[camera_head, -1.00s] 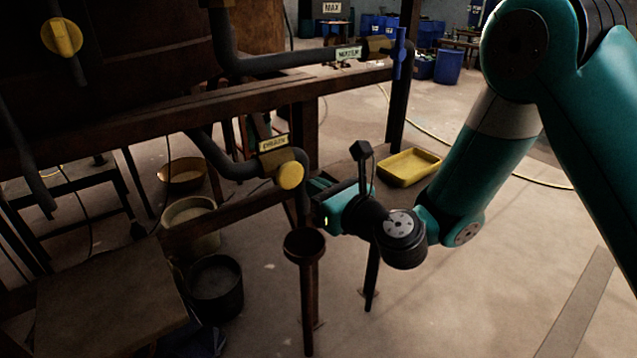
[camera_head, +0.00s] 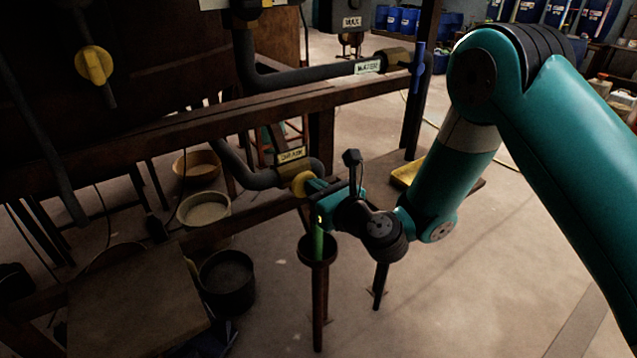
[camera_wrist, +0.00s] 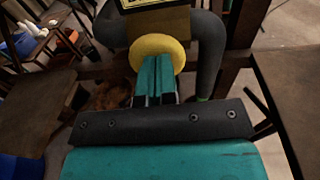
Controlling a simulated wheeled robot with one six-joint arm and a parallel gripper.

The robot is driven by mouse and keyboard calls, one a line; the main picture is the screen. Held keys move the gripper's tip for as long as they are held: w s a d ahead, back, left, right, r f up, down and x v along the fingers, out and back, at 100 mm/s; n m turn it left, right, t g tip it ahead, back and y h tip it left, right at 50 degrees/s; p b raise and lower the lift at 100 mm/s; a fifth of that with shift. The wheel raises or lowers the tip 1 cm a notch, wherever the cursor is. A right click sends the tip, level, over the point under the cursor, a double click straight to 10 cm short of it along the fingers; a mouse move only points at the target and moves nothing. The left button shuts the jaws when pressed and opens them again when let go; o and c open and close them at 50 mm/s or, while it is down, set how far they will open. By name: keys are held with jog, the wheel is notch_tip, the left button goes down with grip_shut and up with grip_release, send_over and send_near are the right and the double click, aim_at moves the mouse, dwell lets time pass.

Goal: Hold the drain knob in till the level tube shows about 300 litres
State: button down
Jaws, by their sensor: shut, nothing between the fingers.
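The yellow drain knob (camera_head: 299,185) is at the end of the dark drain pipe, below the DRAIN label (camera_head: 291,155). It also shows in the wrist view (camera_wrist: 158,43) as a round yellow disc. My gripper (camera_head: 316,187) is shut and empty, its fingertips (camera_wrist: 154,62) against the knob's face, as far as I can tell. A green stream (camera_head: 319,241) falls below the pipe into a brown funnel on a post (camera_head: 318,262). I cannot make out the level tube or its reading in either view.
A WATER pipe (camera_head: 310,77) with a blue lever (camera_head: 418,68) runs above the rusty beam (camera_head: 200,128). Another yellow knob (camera_head: 94,65) is at upper left. Buckets (camera_head: 226,283) and a bench (camera_head: 140,305) stand lower left. The floor at lower right is clear.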

jog(key=shift+w+a+r+p, duration=0.2)
jog(key=shift+w+p, duration=0.1)
jog(key=shift+p, duration=0.1)
jog(key=shift+a, duration=0.15)
dwell(0.7)
